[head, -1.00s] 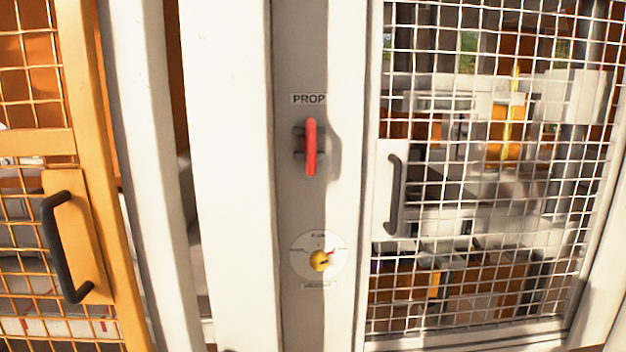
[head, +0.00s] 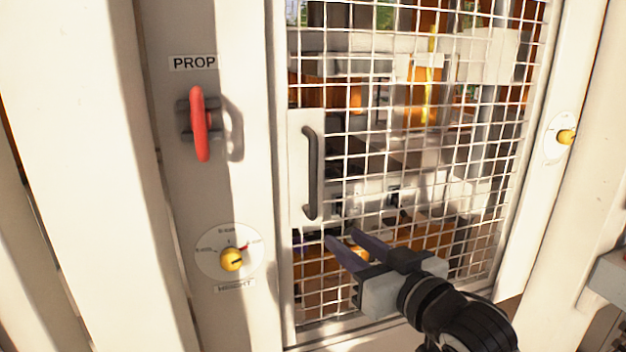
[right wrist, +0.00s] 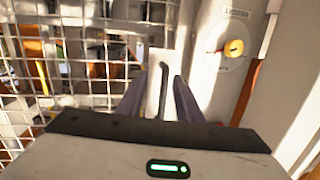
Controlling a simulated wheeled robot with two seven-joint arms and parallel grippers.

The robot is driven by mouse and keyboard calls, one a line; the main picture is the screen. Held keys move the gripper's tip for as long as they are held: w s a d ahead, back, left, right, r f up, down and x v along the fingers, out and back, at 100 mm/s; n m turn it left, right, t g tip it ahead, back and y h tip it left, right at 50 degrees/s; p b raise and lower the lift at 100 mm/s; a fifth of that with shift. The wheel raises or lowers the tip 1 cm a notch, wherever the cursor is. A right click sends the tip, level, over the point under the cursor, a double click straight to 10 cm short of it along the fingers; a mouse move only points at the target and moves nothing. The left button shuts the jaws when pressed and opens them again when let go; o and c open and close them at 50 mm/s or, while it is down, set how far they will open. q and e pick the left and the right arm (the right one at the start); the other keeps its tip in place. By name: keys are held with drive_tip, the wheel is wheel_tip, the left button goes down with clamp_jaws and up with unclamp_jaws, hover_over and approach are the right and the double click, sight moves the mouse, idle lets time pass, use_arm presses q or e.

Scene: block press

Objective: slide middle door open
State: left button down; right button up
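The middle door (head: 415,150) is a white-framed wire mesh panel with a dark vertical bar handle (head: 311,172) on a white plate at its left edge. The door stands closed against the post on its left. My right gripper (head: 343,236) is in front of the mesh, just below and right of the handle in the head view. Its two dark fingers are apart with nothing between them. In the right wrist view the handle (right wrist: 163,85) shows ahead, between the open fingers (right wrist: 158,82). My left gripper is not in view.
Left of the door, a grey post carries a red lever (head: 199,123) under a PROP label and a yellow knob (head: 232,260) on a HEIGHT dial. Another yellow knob (head: 566,137) is on the right post. Machinery lies behind the mesh.

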drive_tip(key=n+y, duration=0.1)
approach(315, 180)
drive_tip(key=shift+t, duration=0.3)
drive_tip(key=p+x, duration=0.1)
drive_tip(key=x, duration=0.9)
drive_tip(key=shift+w+a+f, duration=0.2)
drive_tip(key=shift+w, duration=0.15)
clamp_jaws()
